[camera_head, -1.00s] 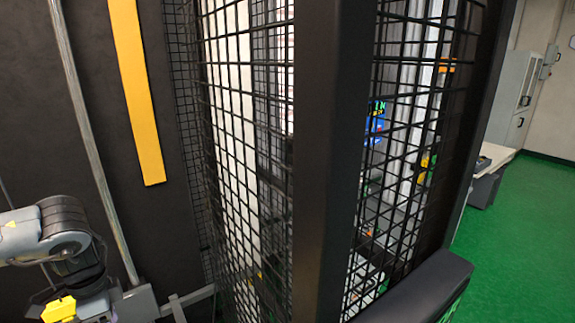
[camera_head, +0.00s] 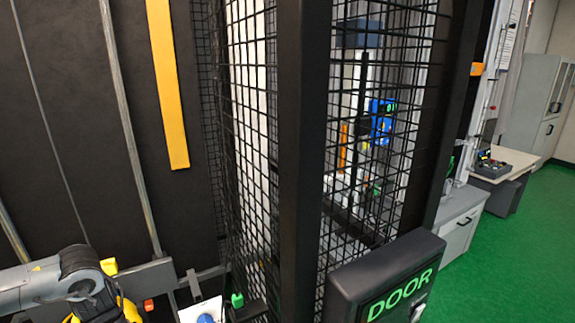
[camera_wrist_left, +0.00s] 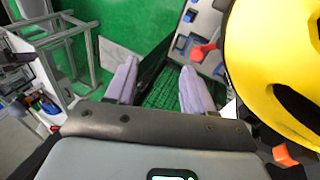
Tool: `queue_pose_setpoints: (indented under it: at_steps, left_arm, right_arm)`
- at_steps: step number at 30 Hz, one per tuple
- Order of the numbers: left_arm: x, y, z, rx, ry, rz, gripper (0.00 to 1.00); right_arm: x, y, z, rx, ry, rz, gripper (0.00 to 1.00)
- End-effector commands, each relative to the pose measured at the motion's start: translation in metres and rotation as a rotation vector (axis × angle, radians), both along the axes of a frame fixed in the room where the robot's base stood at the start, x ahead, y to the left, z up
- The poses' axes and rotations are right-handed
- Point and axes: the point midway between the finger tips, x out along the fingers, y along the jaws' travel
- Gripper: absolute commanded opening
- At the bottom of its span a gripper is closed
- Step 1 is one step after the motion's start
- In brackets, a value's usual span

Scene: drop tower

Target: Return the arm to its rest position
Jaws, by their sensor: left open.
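My left arm (camera_head: 60,279) comes in at the lower left of the head view, bent downward at the wrist beside the dark wall. Its fingers are below the frame there. In the left wrist view my left gripper (camera_wrist_left: 158,86) shows two pale lilac fingers set well apart. Nothing is between them but a view of a dark and green surface beyond. My right arm and gripper are in neither view.
A black mesh cage (camera_head: 302,150) stands right of my arm, with a DOOR box (camera_head: 385,282) on its front. A yellow strip (camera_head: 167,85) hangs on the wall. In the wrist view, a yellow rounded shape (camera_wrist_left: 270,45) lies close on the right, near a red knob (camera_wrist_left: 203,51).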

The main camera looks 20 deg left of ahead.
Motion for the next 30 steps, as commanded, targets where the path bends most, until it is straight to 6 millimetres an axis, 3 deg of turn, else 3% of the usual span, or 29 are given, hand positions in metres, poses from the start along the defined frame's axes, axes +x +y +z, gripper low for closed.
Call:
queue_pose_setpoints:
  at_steps: [5,9,15,21,24,30]
  left_arm:
    - [-0.031,-0.049,-0.062,-0.218,-0.003,0.059,0.53]
    - [-0.046,-0.103,-0.105,-0.363,-0.079,0.1,0.53]
    - [-0.047,-0.187,-0.143,-0.497,-0.273,0.176,0.53]
    - [-0.026,-0.259,-0.146,-0.523,-0.511,0.317,0.53]
    - [-0.012,-0.283,-0.137,-0.481,-0.616,0.416,0.53]
    - [0.009,-0.296,-0.115,-0.277,-0.714,0.633,0.53]
  right_arm:
    - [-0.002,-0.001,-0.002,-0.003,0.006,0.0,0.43]
    - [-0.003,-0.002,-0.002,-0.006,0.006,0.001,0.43]
    - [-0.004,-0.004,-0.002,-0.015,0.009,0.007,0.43]
    - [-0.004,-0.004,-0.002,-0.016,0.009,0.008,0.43]
    - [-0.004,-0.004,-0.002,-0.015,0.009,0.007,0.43]
    - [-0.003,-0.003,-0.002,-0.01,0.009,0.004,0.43]
